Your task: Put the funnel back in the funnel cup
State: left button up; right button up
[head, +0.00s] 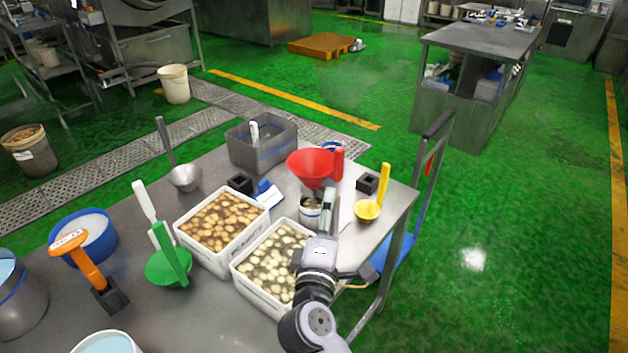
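The red funnel (309,163), with an upright red handle (339,163), is near the far right part of the table. Its wide mouth faces up and its spout points down. A small pale cup with a blue band (308,212) stands just below the spout. I cannot tell if the spout is inside it. Another blue-rimmed cup (332,147) is partly hidden behind the funnel. My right gripper (328,208) is beside the banded cup, below the funnel's handle. Its fingers are too small and overlapped to show whether they hold anything. My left gripper is not in view.
Two white bins of food (222,262) stand left of my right arm. A yellow ladle (367,210) and a black block (367,184) are right of the funnel. A grey tub (240,152) is behind.

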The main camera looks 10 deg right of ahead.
aim_at(338, 168)
jog(key=p+x, duration=0.1)
jog(key=x, duration=0.5)
jog(key=p+x, duration=0.2)
jog(key=x, duration=0.4)
jog(key=shift+a+r, duration=0.1)
jog(key=shift+r, duration=0.15)
jog(key=shift+w+r+p, duration=0.15)
jog(key=shift+w+p, duration=0.1)
jog(key=shift+p, duration=0.25)
jog(key=p+x, duration=0.1)
jog(key=x, duration=0.2)
jog(key=shift+w+d+r+p, duration=0.2)
jog(key=shift+w+d+p, duration=0.1)
jog(key=shift+d, duration=0.05)
jog(key=shift+w+d+f, duration=0.15)
jog(key=shift+w+d, duration=0.05)
jog(key=shift+w, duration=0.25)
jog(key=shift+c, duration=0.5)
jog(key=c, duration=1.5)
jog(key=shift+c, duration=0.2)
